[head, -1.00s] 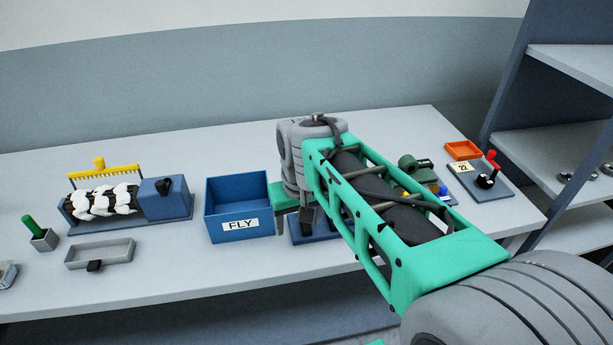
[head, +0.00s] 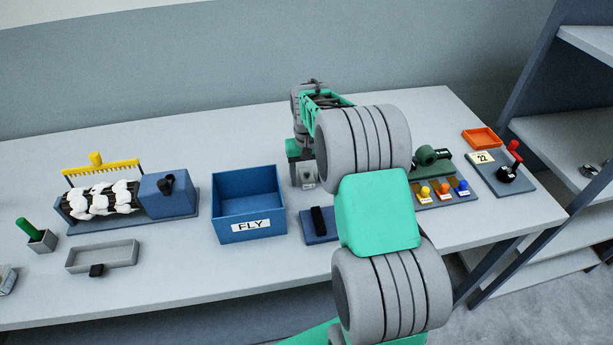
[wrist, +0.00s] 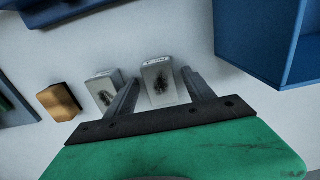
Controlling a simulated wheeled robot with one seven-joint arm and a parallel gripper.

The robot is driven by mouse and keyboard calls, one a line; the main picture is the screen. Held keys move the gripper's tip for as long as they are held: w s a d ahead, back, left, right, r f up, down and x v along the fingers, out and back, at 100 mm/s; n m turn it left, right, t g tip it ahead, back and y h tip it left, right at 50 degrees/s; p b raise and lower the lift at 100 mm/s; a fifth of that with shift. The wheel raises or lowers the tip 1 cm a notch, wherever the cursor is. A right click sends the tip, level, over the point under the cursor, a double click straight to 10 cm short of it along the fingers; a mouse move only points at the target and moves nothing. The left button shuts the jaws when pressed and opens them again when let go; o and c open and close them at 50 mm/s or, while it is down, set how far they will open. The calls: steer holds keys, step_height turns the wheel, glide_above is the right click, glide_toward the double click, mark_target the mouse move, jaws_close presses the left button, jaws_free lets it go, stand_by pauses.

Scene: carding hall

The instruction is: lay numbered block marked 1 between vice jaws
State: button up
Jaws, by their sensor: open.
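My gripper (wrist: 160,88) is open in the wrist view, with its two fingers on either side of a pale grey block (wrist: 158,76) that has a dark smudge. A second pale grey block (wrist: 103,88) stands just left of the left finger. Numbers on both blocks are too small to read. In the head view a pale block (head: 308,174) with a white label shows below my gripper, partly hidden by the arm. A blue plate with a black bar (head: 319,221) lies nearer me, partly hidden; I cannot tell whether it is the vice.
A tan block (wrist: 59,102) lies left of the grey ones. A blue FLY bin (head: 248,206) stands left of my gripper. A green device (head: 432,160), a board with coloured knobs (head: 447,199), an orange tray (head: 481,138) and a red lever (head: 514,152) stand right.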

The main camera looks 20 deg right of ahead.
jaws_close()
stand_by(0.7)
